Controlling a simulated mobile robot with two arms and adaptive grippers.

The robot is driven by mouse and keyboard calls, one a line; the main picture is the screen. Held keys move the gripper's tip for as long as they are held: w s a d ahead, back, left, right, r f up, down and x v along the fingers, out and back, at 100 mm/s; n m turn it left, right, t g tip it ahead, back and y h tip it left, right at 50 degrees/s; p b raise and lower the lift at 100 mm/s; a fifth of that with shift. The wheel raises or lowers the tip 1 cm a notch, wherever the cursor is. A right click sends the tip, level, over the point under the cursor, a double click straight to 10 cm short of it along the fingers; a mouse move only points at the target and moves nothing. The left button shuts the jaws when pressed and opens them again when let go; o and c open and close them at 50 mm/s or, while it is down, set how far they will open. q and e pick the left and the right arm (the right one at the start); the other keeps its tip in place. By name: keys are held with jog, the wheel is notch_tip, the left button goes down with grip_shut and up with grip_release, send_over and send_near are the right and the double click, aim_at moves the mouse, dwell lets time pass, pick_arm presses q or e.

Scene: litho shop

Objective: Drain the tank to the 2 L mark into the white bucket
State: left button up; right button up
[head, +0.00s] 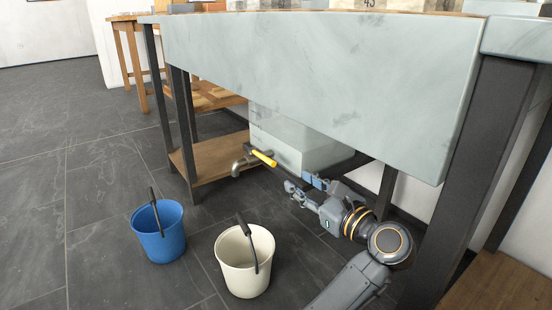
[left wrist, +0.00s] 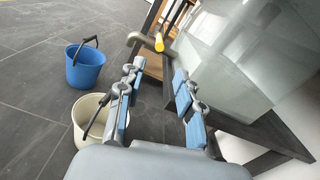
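The tank (head: 300,146) is a pale translucent box under the stone-topped bench; I cannot read any level marks on it. Its metal tap (head: 239,166) has a yellow lever (head: 263,158), also visible in the left wrist view (left wrist: 159,42). The white bucket (head: 236,281) stands upright on the floor, nearer than the tap; it also shows in the left wrist view (left wrist: 88,130). I cannot tell whether it is under the spout. My left gripper (head: 300,185) is open and empty, right of the lever and apart from it. My right gripper is out of view.
A blue bucket (head: 158,240) stands on the floor left of the white one. The bench's thick slab (head: 320,75) overhangs the tank, with a dark leg (head: 468,180) at the right. A low wooden shelf (head: 215,160) is behind the tap. The floor at left is clear.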

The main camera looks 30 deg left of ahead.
aim_at(268, 161)
pick_arm(q)
jog(key=x, duration=1.3)
jog(key=shift+a+r, duration=0.1)
grip_shut()
